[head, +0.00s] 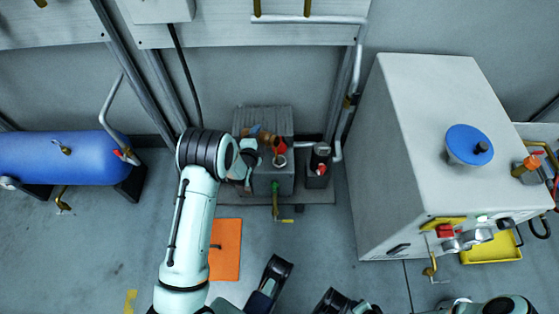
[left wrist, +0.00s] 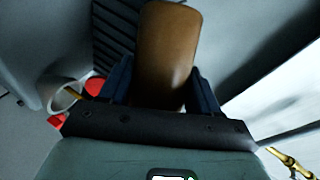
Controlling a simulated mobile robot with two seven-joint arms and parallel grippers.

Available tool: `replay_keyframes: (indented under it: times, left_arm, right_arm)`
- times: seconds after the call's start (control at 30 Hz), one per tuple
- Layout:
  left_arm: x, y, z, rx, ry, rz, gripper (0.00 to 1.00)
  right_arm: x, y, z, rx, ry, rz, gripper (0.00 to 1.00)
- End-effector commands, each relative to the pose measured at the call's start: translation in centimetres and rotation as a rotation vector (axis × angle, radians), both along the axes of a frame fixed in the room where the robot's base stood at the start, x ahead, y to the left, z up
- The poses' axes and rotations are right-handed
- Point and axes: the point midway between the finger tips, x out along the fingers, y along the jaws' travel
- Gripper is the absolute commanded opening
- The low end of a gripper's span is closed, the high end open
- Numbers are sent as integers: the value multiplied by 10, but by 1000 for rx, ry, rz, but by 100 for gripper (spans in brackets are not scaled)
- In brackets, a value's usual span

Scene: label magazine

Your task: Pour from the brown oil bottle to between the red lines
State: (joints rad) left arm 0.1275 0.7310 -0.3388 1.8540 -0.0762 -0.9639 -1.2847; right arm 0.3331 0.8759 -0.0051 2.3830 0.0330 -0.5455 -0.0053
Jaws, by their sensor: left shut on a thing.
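The brown oil bottle (head: 267,137) is in my left gripper (head: 254,141), above the grey finned tank (head: 262,116). In the left wrist view the bottle (left wrist: 167,55) sits between the two dark blue fingers (left wrist: 162,88). It looks tilted in the head view, beside a round pale-rimmed opening (head: 280,161) with a red part at it. The pale ring (left wrist: 64,98) and red part also show in the left wrist view. My arm and gripper partly hide the bottle. I cannot make out the red lines, an oil level or any flowing oil.
A small grey container with a red part (head: 321,166) stands right of the tank. A brass valve (head: 280,220) sticks out in front. An orange mat (head: 226,250) lies on the floor. A large grey cabinet (head: 425,160) stands right, a blue cylinder (head: 62,158) left.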

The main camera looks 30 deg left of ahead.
Motion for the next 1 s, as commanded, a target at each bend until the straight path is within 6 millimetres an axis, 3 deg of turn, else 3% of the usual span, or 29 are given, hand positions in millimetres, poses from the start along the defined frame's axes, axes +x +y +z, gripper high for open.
replay_keyframes:
  times: [1.0]
  left_arm:
    - [0, 0, 1, 85, 1, -1, 19]
  right_arm:
    - [-5, -1, -3, 1, 15, -1, 45]
